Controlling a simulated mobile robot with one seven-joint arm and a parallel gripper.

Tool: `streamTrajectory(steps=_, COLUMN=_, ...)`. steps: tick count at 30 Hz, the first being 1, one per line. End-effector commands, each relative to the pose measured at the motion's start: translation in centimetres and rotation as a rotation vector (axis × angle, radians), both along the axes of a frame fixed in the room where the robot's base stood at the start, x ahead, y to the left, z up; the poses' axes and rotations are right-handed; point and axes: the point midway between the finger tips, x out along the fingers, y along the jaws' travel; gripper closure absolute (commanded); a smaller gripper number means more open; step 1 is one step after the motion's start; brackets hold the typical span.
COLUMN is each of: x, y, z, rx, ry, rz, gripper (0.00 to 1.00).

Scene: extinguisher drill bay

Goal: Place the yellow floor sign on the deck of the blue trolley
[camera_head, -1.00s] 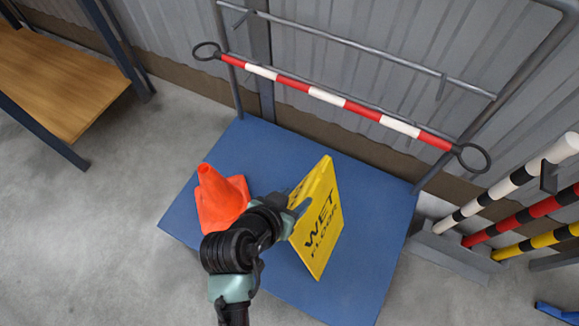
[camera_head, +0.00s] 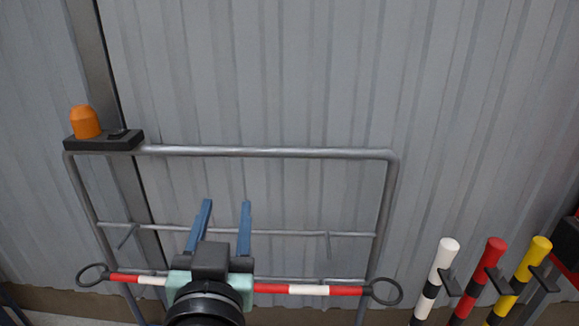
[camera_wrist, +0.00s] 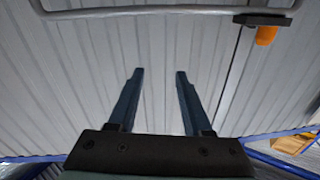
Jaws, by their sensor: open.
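My gripper (camera_head: 226,205) is raised in front of the trolley's grey tube handle frame (camera_head: 270,152), its two blue fingers apart with nothing between them. The wrist view also shows the gripper (camera_wrist: 159,74) open and empty, with the wall behind it. The yellow floor sign and the blue deck are out of the head view now. I cannot make out the sign in the wrist view either.
A red-and-white bar (camera_head: 320,290) with ring ends crosses the handle frame low down. An orange beacon (camera_head: 85,121) sits on the frame's top left corner. White (camera_head: 438,270), red (camera_head: 483,270) and yellow (camera_head: 525,270) banded posts stand at the right. A corrugated wall is behind.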

Motion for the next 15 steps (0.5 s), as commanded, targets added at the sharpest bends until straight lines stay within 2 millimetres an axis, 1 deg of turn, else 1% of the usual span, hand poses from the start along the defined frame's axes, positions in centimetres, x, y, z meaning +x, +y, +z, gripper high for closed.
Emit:
streamTrajectory(steps=1, x=-0.3, y=-1.7, z=5.6, rx=0.004, ry=-0.137, rz=-0.015, gripper=0.5)
streamTrajectory(steps=2, x=-0.7, y=-2.5, z=8.5, rx=0.002, ry=-0.21, rz=-0.021, gripper=0.5)
streamTrajectory(steps=3, x=-1.6, y=-3.6, z=12.0, rx=-0.004, ry=-0.304, rz=-0.03, gripper=0.5)
streamTrajectory(steps=5, x=-3.3, y=-5.0, z=16.6, rx=-0.017, ry=-0.433, rz=-0.048, gripper=0.5)
streamTrajectory(steps=6, x=-4.5, y=-5.9, z=19.3, rx=-0.028, ry=-0.51, rz=-0.059, gripper=0.5)
streamTrajectory(steps=9, x=-7.5, y=-7.4, z=24.1, rx=-0.053, ry=-0.662, rz=-0.084, gripper=0.5)
streamTrajectory(steps=10, x=-8.3, y=-7.7, z=25.1, rx=-0.059, ry=-0.697, rz=-0.092, gripper=0.5)
streamTrajectory(steps=12, x=-9.6, y=-8.2, z=26.7, rx=-0.071, ry=-0.752, rz=-0.102, gripper=0.5)
streamTrajectory(steps=15, x=-10.5, y=-8.5, z=27.6, rx=-0.08, ry=-0.788, rz=-0.109, gripper=0.5)
